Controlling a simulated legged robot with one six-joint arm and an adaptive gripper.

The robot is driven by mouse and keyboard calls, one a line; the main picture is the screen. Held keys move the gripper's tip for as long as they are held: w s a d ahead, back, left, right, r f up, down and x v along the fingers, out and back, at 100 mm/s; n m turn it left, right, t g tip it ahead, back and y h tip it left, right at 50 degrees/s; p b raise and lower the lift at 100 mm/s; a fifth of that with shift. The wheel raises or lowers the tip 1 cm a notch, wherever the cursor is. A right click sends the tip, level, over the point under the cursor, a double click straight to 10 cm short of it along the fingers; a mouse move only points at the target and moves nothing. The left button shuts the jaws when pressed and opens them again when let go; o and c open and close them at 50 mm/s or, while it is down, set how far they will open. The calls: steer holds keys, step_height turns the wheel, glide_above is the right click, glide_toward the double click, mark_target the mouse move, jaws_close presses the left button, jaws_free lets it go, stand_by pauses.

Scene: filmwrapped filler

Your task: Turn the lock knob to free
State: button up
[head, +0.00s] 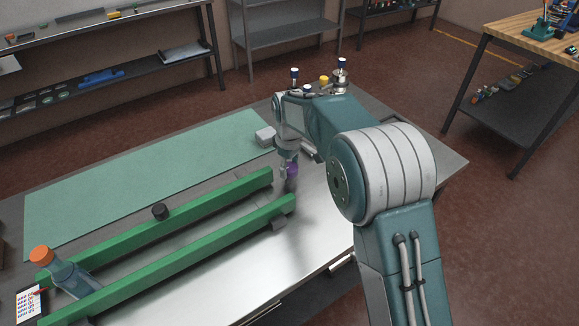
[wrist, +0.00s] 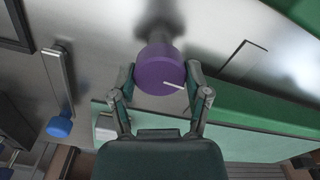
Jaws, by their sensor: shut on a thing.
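A round purple knob (wrist: 160,72) with a white line on its face sits on a grey post in the wrist view. The line points toward the lower right, at the right finger. My gripper (wrist: 161,80) has one finger on each side of the knob and is shut on it. Most of the knob is hidden there, and any lock markings are not readable.
An orange-capped post (head: 42,255) and a printed card (head: 31,304) are at left. A blue-ended lever (wrist: 59,127) shows left of my gripper.

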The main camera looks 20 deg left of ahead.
mark_target(289, 166)
steer(key=shift+f+n, duration=0.15)
steer(key=shift+n, duration=0.35)
steer(key=o, duration=1.1)
steer(key=shift+o, duration=0.2)
step_height(289, 166, up, 12)
steer(key=shift+w, duration=0.1)
